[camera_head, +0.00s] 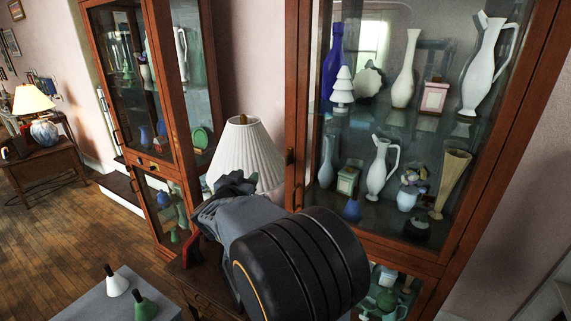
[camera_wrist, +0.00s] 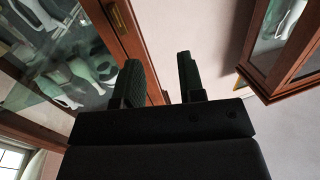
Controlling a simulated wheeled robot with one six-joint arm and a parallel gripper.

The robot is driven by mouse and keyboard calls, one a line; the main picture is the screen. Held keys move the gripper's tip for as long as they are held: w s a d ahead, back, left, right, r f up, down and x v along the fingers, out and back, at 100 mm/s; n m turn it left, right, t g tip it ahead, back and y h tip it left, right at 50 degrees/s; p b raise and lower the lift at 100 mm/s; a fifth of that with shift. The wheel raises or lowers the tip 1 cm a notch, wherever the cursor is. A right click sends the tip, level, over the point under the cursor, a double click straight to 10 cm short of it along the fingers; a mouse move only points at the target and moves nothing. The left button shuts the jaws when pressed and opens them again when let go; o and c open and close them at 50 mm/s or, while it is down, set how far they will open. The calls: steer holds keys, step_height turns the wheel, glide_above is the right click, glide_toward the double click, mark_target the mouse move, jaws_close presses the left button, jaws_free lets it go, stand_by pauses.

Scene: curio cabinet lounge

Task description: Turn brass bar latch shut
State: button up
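A small brass fitting, likely the bar latch (camera_head: 290,157), is on the left wooden stile of the right cabinet (camera_head: 297,80) in the head view. A brass piece (camera_wrist: 118,17) also shows on a cabinet's wooden frame at the top of the wrist view; its exact turn is hard to tell. My gripper (camera_wrist: 158,70) is open and empty, its two dark green fingers apart. The fingers point toward the pale wall beside that frame and do not appear to touch the brass piece. In the head view my arm hides most of my gripper.
A lamp with a white pleated shade (camera_head: 244,153) stands close behind my arm, between the cabinets. The left cabinet (camera_head: 165,80) holds glassware. White and green bell-shaped pieces (camera_head: 117,284) sit on a grey surface in front. Wooden floor (camera_head: 65,235) is open at the left.

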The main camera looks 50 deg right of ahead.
mark_target(286, 162)
steer(key=d+g, duration=0.1)
steer(key=d, duration=0.4)
steer(key=d+m+g+h+p, duration=0.1)
steer(key=d, duration=0.5)
steer(key=d+m+g+p, duration=0.1)
steer(key=d, duration=0.4)
steer(key=shift+d+f+g+h, duration=0.3)
steer(key=shift+f+h, duration=0.1)
steer(key=shift+w, duration=0.1)
jaws_close()
